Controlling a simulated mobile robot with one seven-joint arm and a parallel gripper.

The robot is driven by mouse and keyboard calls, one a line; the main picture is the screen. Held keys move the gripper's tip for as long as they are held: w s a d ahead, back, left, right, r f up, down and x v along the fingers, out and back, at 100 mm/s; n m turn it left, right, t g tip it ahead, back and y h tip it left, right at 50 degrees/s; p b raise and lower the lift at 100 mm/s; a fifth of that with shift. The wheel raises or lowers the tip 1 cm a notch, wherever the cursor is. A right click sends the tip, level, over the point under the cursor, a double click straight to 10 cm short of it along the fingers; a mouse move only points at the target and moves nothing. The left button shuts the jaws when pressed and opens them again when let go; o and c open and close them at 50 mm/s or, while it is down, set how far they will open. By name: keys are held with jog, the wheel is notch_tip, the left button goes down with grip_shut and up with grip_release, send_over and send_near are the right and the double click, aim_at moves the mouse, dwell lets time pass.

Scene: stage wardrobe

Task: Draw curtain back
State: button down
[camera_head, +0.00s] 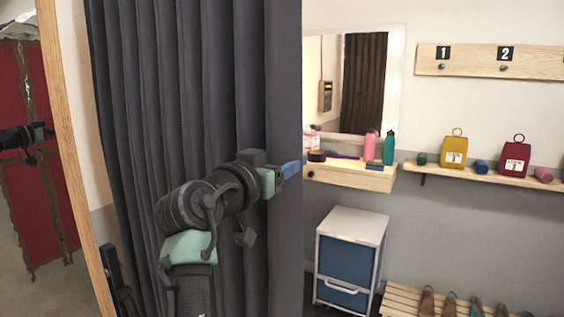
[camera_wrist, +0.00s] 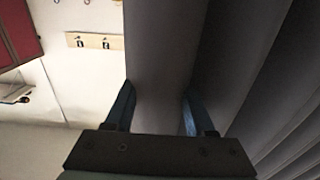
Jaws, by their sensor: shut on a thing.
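A dark grey pleated curtain (camera_head: 195,90) hangs from above the frame across the left half of the head view. Its right edge stands just left of the mirror. My gripper (camera_head: 290,170) is at that right edge, about halfway up the picture. In the wrist view the curtain (camera_wrist: 160,60) fills the middle and right, and my gripper (camera_wrist: 158,112) has one blue finger on each side of its edge fold. The gripper is shut on this fold. The curtain's top and the rail are out of view.
A mirror (camera_head: 330,75) hangs above a wooden shelf (camera_head: 345,177) holding bottles. A white and blue drawer unit (camera_head: 350,258) and a slatted shoe bench (camera_head: 395,300) stand below. A numbered hook board (camera_head: 490,62) is on the wall. A wood-framed mirror (camera_head: 70,150) stands at left.

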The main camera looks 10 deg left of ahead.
dwell(0.3)
jog(key=shift+c, duration=1.2)
grip_release()
jog(key=b+v, duration=0.1)
jog(key=v, duration=1.2)
jog(key=shift+b, duration=0.4)
